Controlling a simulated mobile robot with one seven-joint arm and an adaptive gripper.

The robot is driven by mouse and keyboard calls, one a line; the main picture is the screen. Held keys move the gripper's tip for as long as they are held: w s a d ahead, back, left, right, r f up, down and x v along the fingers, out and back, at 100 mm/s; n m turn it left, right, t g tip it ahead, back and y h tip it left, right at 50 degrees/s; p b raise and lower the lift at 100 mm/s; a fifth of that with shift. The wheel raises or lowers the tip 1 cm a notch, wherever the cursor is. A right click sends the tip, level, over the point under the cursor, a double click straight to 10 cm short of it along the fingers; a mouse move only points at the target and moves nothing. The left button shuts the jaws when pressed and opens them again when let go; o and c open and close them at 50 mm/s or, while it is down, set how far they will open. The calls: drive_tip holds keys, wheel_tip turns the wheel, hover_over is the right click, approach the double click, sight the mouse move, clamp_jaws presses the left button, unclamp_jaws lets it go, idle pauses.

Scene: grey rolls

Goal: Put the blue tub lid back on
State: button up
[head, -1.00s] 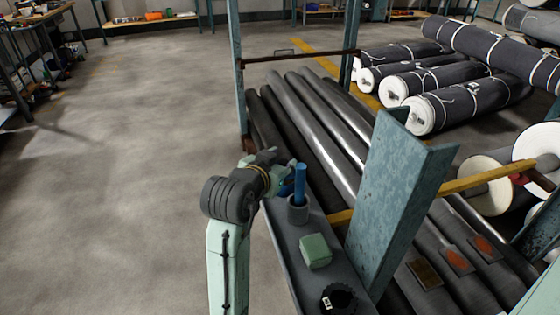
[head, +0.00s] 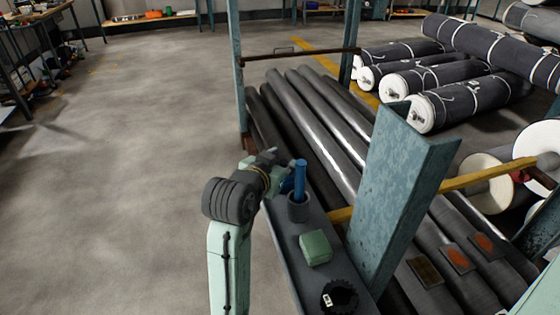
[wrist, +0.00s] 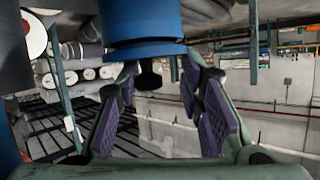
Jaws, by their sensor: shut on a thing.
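A blue lid (wrist: 145,52) with a dark knob shows at the top of the wrist view, between the tips of my gripper (wrist: 158,88). My purple-padded fingers reach towards its two sides, and I take the gripper as shut on it. A blue tub body (wrist: 138,20) shows just beyond the lid. I cannot tell whether the lid is seated or slightly apart. In the head view my gripper (head: 276,170) is low over the narrow grey shelf, and only a patch of blue (head: 286,188) shows beside it. The tub is mostly hidden there.
A blue cylinder (head: 300,178) stands upright in a grey cup (head: 298,207) close to the right of my gripper. A green block (head: 315,248) and a black ring-shaped part (head: 339,297) lie nearer. A teal post (head: 395,200) and long grey rolls (head: 318,120) are to the right. Open floor is left.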

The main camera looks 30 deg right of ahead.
drive_tip(key=shift+f, duration=0.3)
drive_tip(key=o, duration=1.2)
drive_tip(key=shift+o, duration=0.2)
drive_tip(key=shift+r, duration=0.1)
wheel_tip(320, 180, up, 10)
